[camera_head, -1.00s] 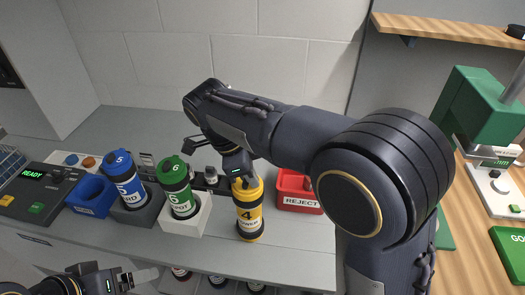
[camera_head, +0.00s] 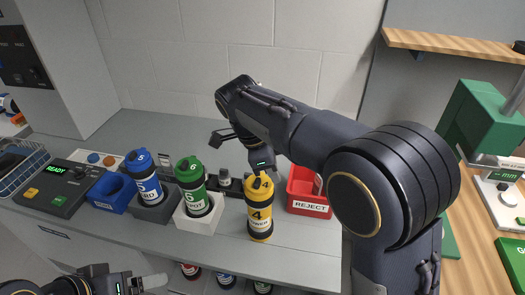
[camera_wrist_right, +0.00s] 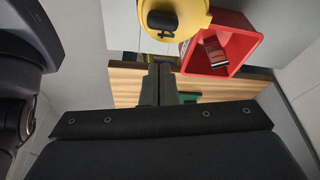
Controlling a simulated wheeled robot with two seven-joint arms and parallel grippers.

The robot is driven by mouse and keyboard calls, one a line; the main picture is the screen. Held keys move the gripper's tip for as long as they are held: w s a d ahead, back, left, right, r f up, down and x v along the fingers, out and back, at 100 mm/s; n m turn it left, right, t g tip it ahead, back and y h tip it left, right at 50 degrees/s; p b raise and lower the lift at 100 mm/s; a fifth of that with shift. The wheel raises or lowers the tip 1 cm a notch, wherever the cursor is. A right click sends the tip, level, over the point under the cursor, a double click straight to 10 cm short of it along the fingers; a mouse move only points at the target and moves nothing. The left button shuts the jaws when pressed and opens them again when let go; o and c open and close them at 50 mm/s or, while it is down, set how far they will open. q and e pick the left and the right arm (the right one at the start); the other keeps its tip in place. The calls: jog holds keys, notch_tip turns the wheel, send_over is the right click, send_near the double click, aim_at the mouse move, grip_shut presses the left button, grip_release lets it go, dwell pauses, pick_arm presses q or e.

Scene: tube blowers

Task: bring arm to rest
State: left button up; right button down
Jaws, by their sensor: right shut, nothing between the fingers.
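My right arm comes in from the right in the head view and bends over the counter. Its gripper (camera_head: 260,171) is just above the top of the yellow bottle marked 4 (camera_head: 260,212), which stands upright on the counter. In the right wrist view the right fingers (camera_wrist_right: 162,84) are together with nothing between them. The yellow bottle (camera_wrist_right: 192,14) is past the fingertips, and the red bin (camera_wrist_right: 247,40) is beside it. My left gripper (camera_head: 140,284) is at the lower left edge of the head view, in front of the counter; its jaw opening is unclear.
The red REJECT bin (camera_head: 309,206) stands right of the yellow bottle. Left are a green bottle (camera_head: 193,190) and a blue bottle (camera_head: 144,181) in holders, an empty blue holder (camera_head: 112,193) and a READY panel (camera_head: 62,190). A green machine (camera_head: 487,125) stands at right.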

jog(key=shift+w+a+r, duration=0.25)
jog(key=shift+w+r, duration=0.15)
jog(key=shift+r, duration=0.2)
jog(key=shift+w+a+r, duration=0.2)
jog(key=shift+w+r, duration=0.2)
jog(key=shift+r, duration=0.2)
jog(key=v, duration=0.4)
jog(key=s+d+f+n+y, duration=0.1)
jog(key=s+d+n+y, duration=0.2)
jog(key=d, duration=0.4)
jog(key=s+d+f+n+y, duration=0.1)
jog(key=s+d+n+y, duration=0.25)
jog(key=d, duration=0.35)
pick_arm(q)
jog(key=shift+w+f, duration=0.15)
jog(key=shift+w, duration=0.2)
pick_arm(e)
jog(key=s+d+f+n+t, duration=0.1)
jog(key=s+f+n+t, duration=0.2)
jog(key=s, duration=0.5)
jog(key=s+d+f+n+t+y, duration=0.1)
jog(key=s+f+n+t, duration=0.2)
jog(key=s+n, duration=0.4)
jog(key=s+f, duration=0.1)
jog(key=s, duration=0.1)
jog(key=shift+s+f, duration=0.3)
jog(key=shift+f, duration=0.1)
